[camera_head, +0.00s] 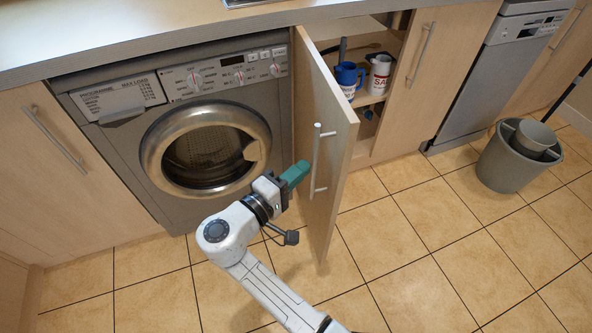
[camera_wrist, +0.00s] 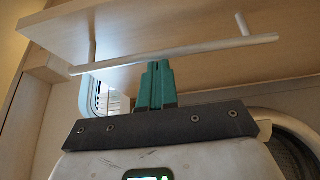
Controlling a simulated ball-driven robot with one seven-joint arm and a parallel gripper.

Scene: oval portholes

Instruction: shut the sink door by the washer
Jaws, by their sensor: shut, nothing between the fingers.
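The sink door (camera_head: 335,150) is a pale wood panel standing wide open beside the washer (camera_head: 205,120). Its bar handle (camera_head: 316,160) is on the face turned toward the washer. My gripper (camera_head: 304,167) has teal fingers and is shut and empty on the washer side of the door, close to the handle. In the wrist view, the fingertips (camera_wrist: 157,66) appear at the handle bar (camera_wrist: 205,51), with the door panel (camera_wrist: 180,25) behind it; whether they touch is unclear. The washer's round door is shut.
A grey bucket (camera_head: 500,165) stands far right by the dishwasher (camera_head: 480,85). The tiled floor (camera_head: 420,250) right of the door is clear.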

